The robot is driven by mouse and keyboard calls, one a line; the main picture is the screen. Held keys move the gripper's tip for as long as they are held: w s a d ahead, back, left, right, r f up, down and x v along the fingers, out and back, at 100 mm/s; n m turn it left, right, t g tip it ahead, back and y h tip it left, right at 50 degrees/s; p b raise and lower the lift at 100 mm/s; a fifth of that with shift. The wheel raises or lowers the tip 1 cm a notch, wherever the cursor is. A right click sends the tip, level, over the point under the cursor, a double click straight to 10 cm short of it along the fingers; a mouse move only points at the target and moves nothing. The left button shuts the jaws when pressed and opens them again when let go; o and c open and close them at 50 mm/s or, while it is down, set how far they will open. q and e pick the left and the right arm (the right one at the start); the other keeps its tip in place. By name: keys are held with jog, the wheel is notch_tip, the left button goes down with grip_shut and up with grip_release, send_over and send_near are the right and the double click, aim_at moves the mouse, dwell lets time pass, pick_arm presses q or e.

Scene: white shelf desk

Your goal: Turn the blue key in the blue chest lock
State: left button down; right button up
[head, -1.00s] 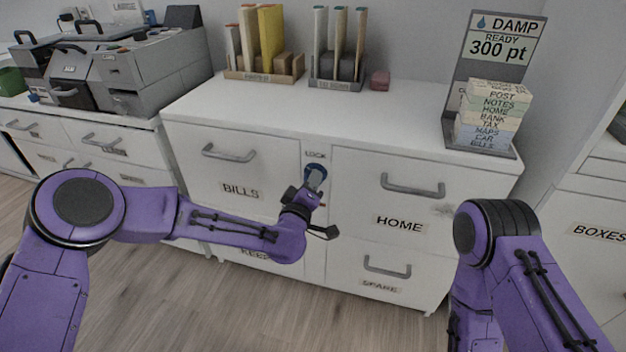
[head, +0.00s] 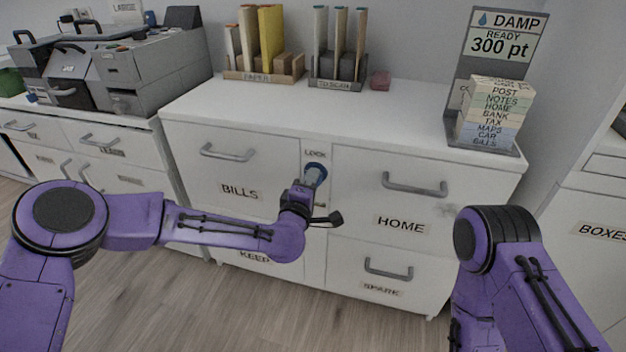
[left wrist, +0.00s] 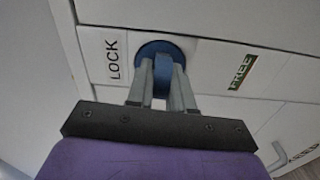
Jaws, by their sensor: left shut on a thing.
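The blue lock (head: 317,170) is set in the narrow white panel between the BILLS and HOME drawers, under a LOCK label. In the left wrist view the round blue lock face (left wrist: 172,48) shows behind the fingers. My left gripper (head: 313,180) is at the lock, its two fingers shut on the blue key (left wrist: 161,76), which stands at the lock face. The key is mostly hidden between the fingers. My right arm shows at the lower right of the head view, but its gripper is out of view.
The white chest (head: 400,125) has drawers with grey handles on both sides of the lock. On its top stand file racks (head: 262,76), a small red block (head: 380,80) and a stack of labelled blocks (head: 492,112). A FREE label (left wrist: 242,72) is right of the lock.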

pick_arm(q)
jog(key=shift+w+a+r+n, duration=0.1)
jog(key=shift+n, duration=0.3)
jog(key=shift+n+b, duration=0.3)
jog(key=shift+n, duration=0.1)
jog(key=c, duration=0.9)
grip_release()
jog(key=shift+w, duration=0.1)
jog(key=shift+p+v, duration=0.4)
jog(key=shift+v, duration=2.65)
